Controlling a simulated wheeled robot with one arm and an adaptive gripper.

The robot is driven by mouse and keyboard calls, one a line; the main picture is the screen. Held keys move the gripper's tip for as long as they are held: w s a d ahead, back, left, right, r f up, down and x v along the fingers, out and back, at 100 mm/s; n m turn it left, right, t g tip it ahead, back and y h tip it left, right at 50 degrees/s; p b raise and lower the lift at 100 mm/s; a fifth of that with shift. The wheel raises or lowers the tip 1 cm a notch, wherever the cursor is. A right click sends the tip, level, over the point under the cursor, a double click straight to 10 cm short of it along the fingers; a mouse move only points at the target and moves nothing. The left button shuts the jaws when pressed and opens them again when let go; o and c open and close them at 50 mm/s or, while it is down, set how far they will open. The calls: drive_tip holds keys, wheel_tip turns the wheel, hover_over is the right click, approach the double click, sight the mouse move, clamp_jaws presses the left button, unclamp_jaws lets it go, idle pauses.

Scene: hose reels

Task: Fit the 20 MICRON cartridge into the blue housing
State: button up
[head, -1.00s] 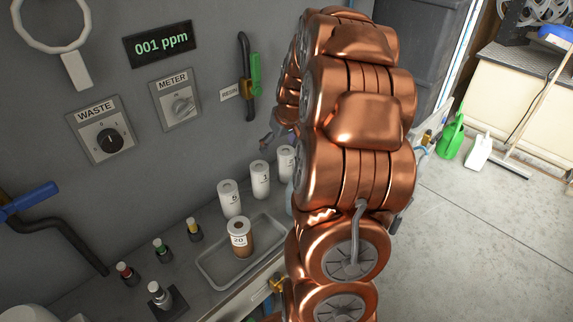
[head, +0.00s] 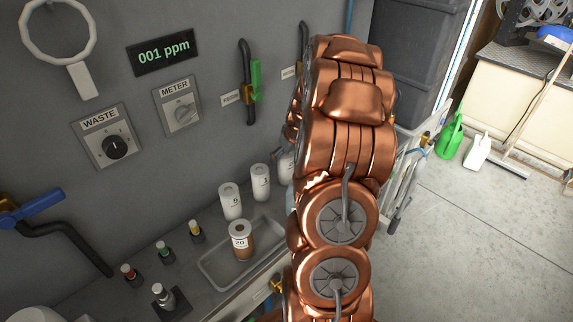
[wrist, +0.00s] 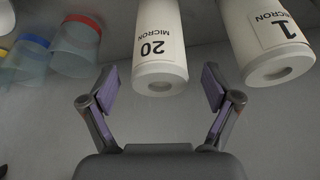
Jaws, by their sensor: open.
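The white 20 MICRON cartridge (wrist: 160,40) shows at the top middle of the wrist view, its holed end towards me. My gripper (wrist: 161,88) is open, with its fingertips apart on either side of that end; I see no finger touching it. In the head view my arm hides my gripper and most of a third white cartridge (head: 286,165). A brown, dirty cartridge (head: 242,242) marked 20 stands in the tray (head: 212,272).
The 1 MICRON cartridge (wrist: 268,40) stands close to the right of the 20 in the wrist view. Cartridges marked 5 (head: 230,202) and 1 (head: 260,182) stand along the wall. Containers with coloured bands (wrist: 75,45) are at left. Small coloured-top bottles (head: 164,252) line the counter.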

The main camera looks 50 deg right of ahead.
drive_tip(key=shift+x, duration=0.9)
drive_tip(key=c, duration=1.3)
drive_tip(key=shift+w+r, duration=0.1)
drive_tip(key=shift+r, duration=0.05)
drive_tip(key=shift+c, duration=0.2)
